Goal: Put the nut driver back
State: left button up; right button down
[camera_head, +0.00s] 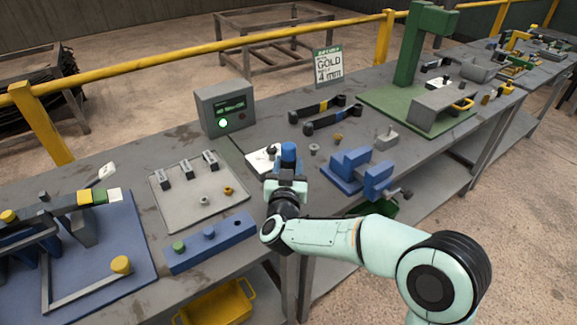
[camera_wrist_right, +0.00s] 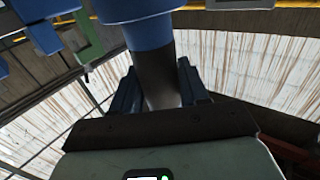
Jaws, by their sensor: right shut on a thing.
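The nut driver (camera_head: 289,149), with a blue handle, is held upright in my right gripper (camera_head: 286,182) above the table's front part. In the right wrist view my right gripper (camera_wrist_right: 158,88) is shut around the dark part of the nut driver (camera_wrist_right: 150,38), below its wide blue part. Its lower end is hidden. A blue holder block (camera_head: 190,258) lies to the left of the gripper. It has a green-topped and a blue-topped piece in it and a dark open hole at its right end. My left gripper is not in view.
A grey plate (camera_head: 175,210) with small clips and nuts lies behind the holder. A display box (camera_head: 225,107) stands behind. A blue vise (camera_head: 352,170) is close on the right. A blue fixture (camera_head: 110,245) fills the left.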

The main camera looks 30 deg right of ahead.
jog(key=shift+r, duration=0.1)
jog(key=c, duration=0.6)
grip_release()
jog(key=shift+f, duration=0.25)
jog(key=shift+o, duration=0.2)
jog(key=shift+r, duration=0.15)
jog(key=shift+s+a, duration=0.15)
jog(key=v, duration=1.1)
jog(key=shift+s, duration=0.25)
jog(key=shift+a, duration=0.2)
